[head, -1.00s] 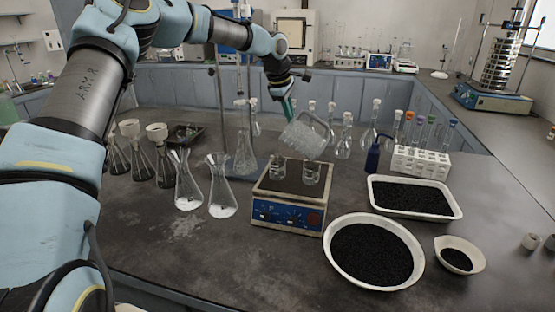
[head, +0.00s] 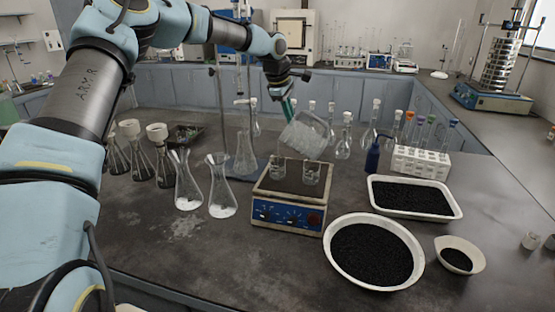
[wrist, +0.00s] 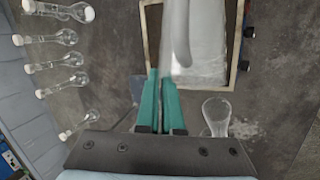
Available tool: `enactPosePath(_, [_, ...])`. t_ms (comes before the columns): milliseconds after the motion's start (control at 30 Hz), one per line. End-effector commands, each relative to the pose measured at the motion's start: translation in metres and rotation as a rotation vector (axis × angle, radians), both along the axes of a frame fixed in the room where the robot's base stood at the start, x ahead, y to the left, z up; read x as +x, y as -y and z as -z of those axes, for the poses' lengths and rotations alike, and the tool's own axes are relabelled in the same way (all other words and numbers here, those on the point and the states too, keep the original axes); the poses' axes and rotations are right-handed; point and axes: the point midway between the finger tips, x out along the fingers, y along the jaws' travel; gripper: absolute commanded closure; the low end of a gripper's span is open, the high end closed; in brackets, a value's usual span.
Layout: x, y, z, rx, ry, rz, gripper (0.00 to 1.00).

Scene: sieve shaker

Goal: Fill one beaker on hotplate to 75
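The hotplate (head: 289,212) has a blue front panel and stands mid-bench. Two small clear beakers stand on it, a left beaker (head: 277,172) and a right beaker (head: 311,176). My gripper (head: 289,108) is above the hotplate's back, its green fingers closed on the handle of a clear jug (head: 306,132). The jug is tilted, its lower left side above the left beaker. In the wrist view, my gripper (wrist: 165,88) is shut on the handle, and the jug (wrist: 205,45) hides both beakers and most of the hotplate. I cannot make out a pouring stream or the beaker levels.
Conical flasks (head: 222,190) stand left of the hotplate. A retort stand (head: 221,110) and several stoppered flasks (head: 344,140) are behind. A blue bottle (head: 373,157), a test-tube rack (head: 420,162), a tray (head: 415,212) and a bowl (head: 328,255) of black grains are to the right.

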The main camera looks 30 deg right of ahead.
Motion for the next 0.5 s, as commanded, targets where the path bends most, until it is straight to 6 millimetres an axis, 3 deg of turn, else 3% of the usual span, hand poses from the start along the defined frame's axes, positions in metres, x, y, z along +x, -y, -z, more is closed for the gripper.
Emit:
enactPosePath(233, [-0.003,0.003,-0.003,0.014,0.016,0.003,1.0])
enactPosePath(500, [-0.017,0.02,-0.019,0.241,0.214,0.014,1.0])
